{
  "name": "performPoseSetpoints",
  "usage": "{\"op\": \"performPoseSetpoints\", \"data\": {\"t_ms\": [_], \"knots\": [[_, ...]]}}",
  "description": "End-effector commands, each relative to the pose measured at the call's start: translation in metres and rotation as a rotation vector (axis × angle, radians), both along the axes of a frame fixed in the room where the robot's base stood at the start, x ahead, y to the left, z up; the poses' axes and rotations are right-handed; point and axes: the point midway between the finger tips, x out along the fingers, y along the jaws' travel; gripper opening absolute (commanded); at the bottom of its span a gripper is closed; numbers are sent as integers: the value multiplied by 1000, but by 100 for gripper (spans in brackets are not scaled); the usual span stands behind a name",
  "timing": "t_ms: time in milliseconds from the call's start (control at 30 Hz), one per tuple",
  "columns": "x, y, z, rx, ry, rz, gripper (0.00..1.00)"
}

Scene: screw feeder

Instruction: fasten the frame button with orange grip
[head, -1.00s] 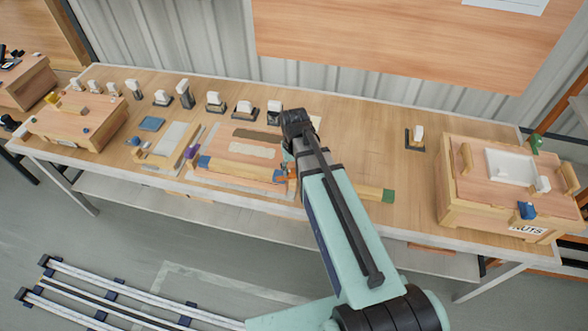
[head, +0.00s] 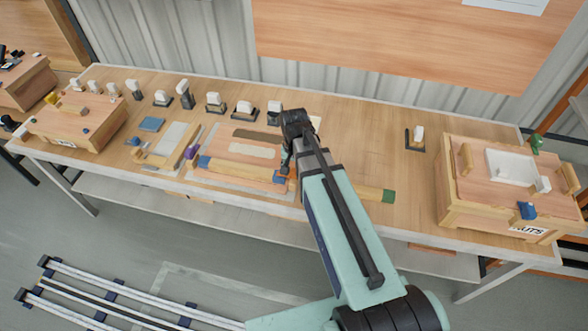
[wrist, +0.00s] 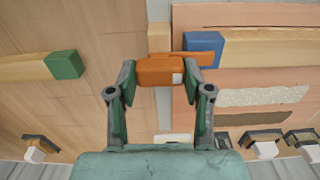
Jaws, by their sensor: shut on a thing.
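The orange grip (wrist: 158,70) is a small block with a pale patch, and it sits between the fingers of my gripper (wrist: 160,77) in the wrist view. The gripper is shut on it. A thin orange part runs from it to the right along the blue end (wrist: 204,49) of a wooden bar. I cannot tell whether the grip touches the blue end. In the head view my gripper (head: 287,163) is at the right end of the wooden frame (head: 230,166), by its blue corner (head: 280,176). My arm hides part of this area.
A wooden bar with a green end (head: 388,196) lies right of my arm. Several small white-topped stands line the back of the table (head: 350,150). A nuts box (head: 500,215) stands at the right and another wooden box (head: 75,120) at the left.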

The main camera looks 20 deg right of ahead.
Motion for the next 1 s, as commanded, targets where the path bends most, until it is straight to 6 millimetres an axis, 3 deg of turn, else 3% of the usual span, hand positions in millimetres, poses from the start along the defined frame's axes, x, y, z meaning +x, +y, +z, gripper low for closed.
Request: {"op": "performPoseSetpoints", "data": {"t_ms": [233, 267, 300, 333, 733, 1000], "knots": [[0, 0, -1, 0, 2, -4, 15], [0, 0, -1, 0, 2, -4, 57], [0, 0, 0, 0, 2, -4, 71], [0, 0, 0, 1, 2, -4, 75], [0, 0, 4, 0, 0, -1, 75], [0, 0, 35, 0, -2, -1, 75]]}}
